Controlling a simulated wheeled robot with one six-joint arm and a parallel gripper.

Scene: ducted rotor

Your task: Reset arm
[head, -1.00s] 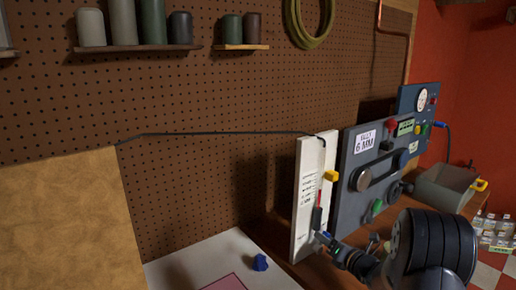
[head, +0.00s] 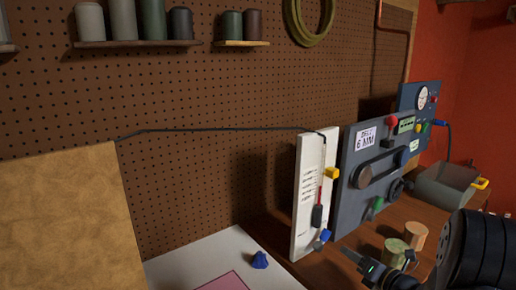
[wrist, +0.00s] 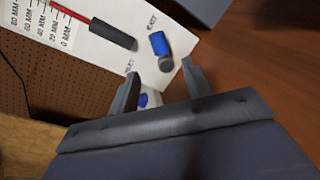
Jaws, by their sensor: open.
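My gripper (head: 372,268) is at the lower right in the head view, just right of the foot of a white upright panel (head: 306,215) and apart from it. In the wrist view the two fingers of my gripper (wrist: 160,84) are spread with a gap between them, and nothing is clamped. The panel (wrist: 95,60) there carries a millimetre scale, a red rod (wrist: 72,12) with a dark handle (wrist: 114,33), and a blue knob (wrist: 159,43) beside the word EXIT. A small blue and white part (wrist: 148,99) shows between the fingers, partly hidden by my gripper.
A grey control panel (head: 345,205) with knobs stands right of the white panel. Two short cylinders (head: 415,234) stand on the wooden bench near my arm. A grey bin (head: 445,190) is behind. A blue piece (head: 259,260) lies on the white table at left.

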